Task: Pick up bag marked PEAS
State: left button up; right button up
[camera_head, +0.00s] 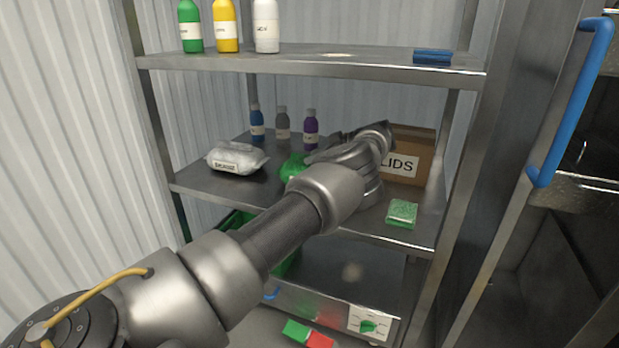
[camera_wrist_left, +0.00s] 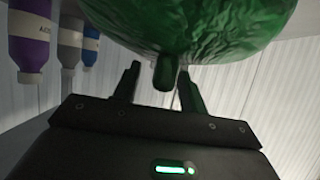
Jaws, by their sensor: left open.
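A shiny green bag (camera_head: 292,168) stands on the middle shelf, partly hidden behind my left arm in the head view. No PEAS marking is readable on it. In the left wrist view the green bag (camera_wrist_left: 190,25) fills the top middle, with a narrow neck pointing toward my gripper. My left gripper (camera_wrist_left: 159,71) is open, its two fingers on either side of that neck. I cannot tell whether they touch it. In the head view my left fingertips are hidden by the arm. My right gripper is not in view.
The middle shelf (camera_head: 215,187) also holds a white bag (camera_head: 237,158), several small bottles (camera_head: 282,125), a cardboard box marked LIDS (camera_head: 413,150) and a green speckled packet (camera_head: 402,213). The upper shelf (camera_head: 330,62) hangs above. A metal post (camera_head: 456,200) stands at right.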

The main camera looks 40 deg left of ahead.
pick_arm(q)
jog(key=shift+c, duration=0.2)
grip_shut()
dwell(1.1)
